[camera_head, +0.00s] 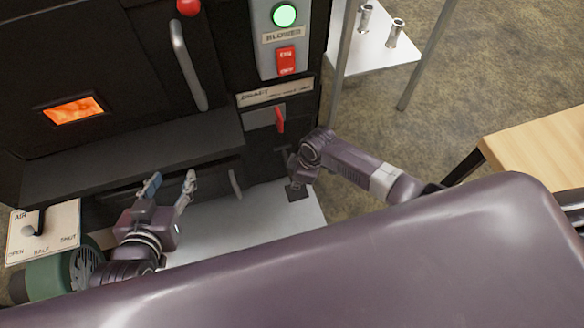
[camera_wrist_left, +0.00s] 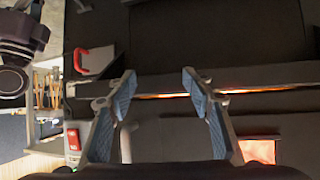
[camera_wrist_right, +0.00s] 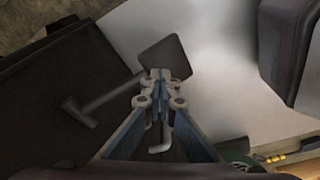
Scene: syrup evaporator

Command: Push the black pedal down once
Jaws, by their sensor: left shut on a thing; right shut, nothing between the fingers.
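The black pedal is a dark square plate (camera_wrist_right: 170,58) on a stem that reaches the dark machine base in the right wrist view. In the head view the pedal (camera_head: 298,194) shows low at the machine's front, over the pale floor plate. My right gripper (camera_wrist_right: 158,76) is shut and empty, its fingertips overlapping the pedal's near edge in the right wrist view. I cannot tell whether they touch it. In the head view the right gripper (camera_head: 295,181) is right at the pedal. My left gripper (camera_head: 172,182) has its fingers spread, with nothing visible between them, before the machine's lower front.
A red lever (camera_head: 280,120) is above the pedal, and a blower panel (camera_head: 283,38) with a green light is higher. An air-control plate (camera_head: 45,235) is at left. A wooden table (camera_head: 540,145) stands right, with open floor between.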

